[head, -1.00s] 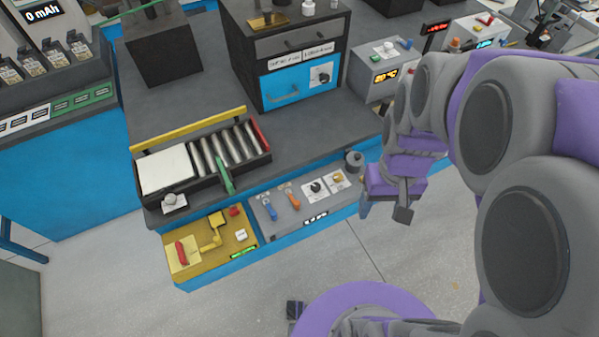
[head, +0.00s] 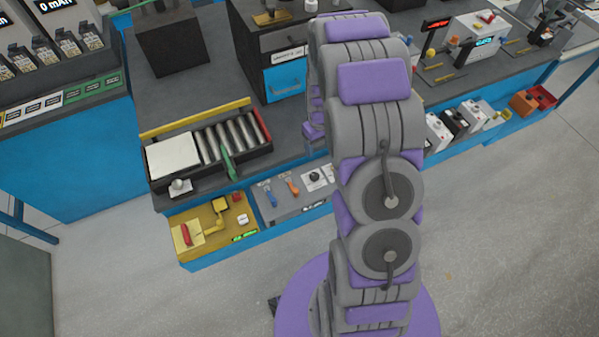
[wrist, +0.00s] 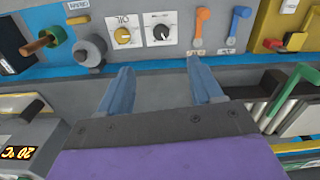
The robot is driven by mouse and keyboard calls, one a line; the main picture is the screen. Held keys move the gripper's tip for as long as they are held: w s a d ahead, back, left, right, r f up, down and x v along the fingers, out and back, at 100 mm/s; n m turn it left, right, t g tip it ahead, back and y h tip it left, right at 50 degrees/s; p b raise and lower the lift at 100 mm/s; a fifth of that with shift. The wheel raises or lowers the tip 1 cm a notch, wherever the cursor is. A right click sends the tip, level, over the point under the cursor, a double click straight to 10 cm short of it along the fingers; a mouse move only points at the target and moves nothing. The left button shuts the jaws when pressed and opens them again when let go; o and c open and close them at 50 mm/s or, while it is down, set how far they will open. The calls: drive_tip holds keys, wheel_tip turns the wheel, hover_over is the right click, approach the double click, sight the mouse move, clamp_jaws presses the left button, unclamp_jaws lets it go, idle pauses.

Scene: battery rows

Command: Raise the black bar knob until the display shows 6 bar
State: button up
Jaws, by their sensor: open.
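The black knob (wrist: 161,33) sits on a white plate on the grey front panel (wrist: 150,56). It also shows in the head view (head: 314,177), just left of my arm. A yellow knob (wrist: 123,37) is beside it on its own white plate. My gripper (wrist: 163,82) is open and empty, its two blue fingers apart. In the wrist view the black knob lies beyond the fingertips, between them sideways, and untouched. In the head view my arm hides the gripper.
Orange (wrist: 200,27) and blue (wrist: 236,25) levers are on the same panel. A grey round-bodied part (wrist: 90,52) is near the left finger. A tray with metal rollers (head: 225,140) stands on the bench above. Floor in front is clear.

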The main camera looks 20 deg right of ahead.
sight(314, 175)
drive_tip(key=f, duration=1.8)
drive_tip(key=shift+w+a+f+b, duration=0.1)
drive_tip(key=shift+w+f+b, duration=0.1)
drive_tip(key=shift+w+b, duration=0.15)
drive_tip(key=shift+c, duration=0.3)
drive_tip(key=c, duration=1)
drive_tip(key=m+b, duration=0.1)
drive_tip(key=m, duration=1)
drive_tip(key=shift+b, duration=0.3)
drive_tip(key=shift+w+m, duration=0.1)
drive_tip(key=shift+m, duration=0.3)
